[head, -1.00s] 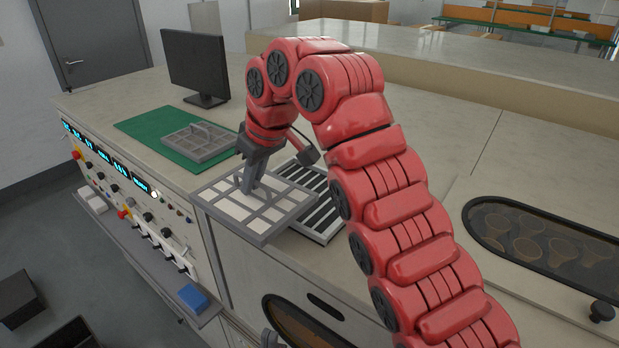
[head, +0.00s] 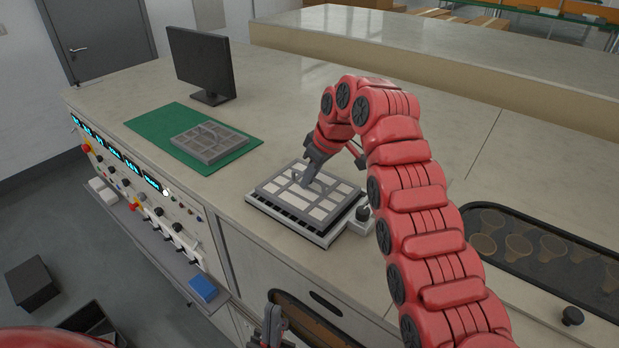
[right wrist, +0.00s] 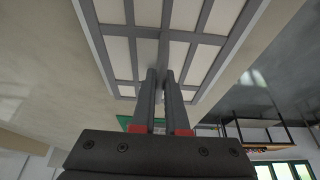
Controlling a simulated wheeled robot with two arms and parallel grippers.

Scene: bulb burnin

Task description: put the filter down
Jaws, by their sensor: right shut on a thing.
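The filter (head: 327,208) is a grey grid frame with pale panels. In the head view it lies level over the slatted base (head: 318,238) on the counter, roughly lined up with it. I cannot tell whether it rests fully on it. My right gripper (head: 304,181) is shut on the filter's middle from above. The right wrist view shows its two fingers (right wrist: 160,74) close together at the grid (right wrist: 185,45). My left gripper (head: 272,322) is low in the head view, in front of the counter and away from the filter; its jaws are unclear.
A second grey grid frame (head: 209,142) lies on a green mat (head: 150,124) behind left, near a monitor (head: 202,62). A small dark knob (head: 363,212) stands at the base's right. A dark-framed window (head: 545,246) is right. A blue block (head: 203,288) sits on the front ledge.

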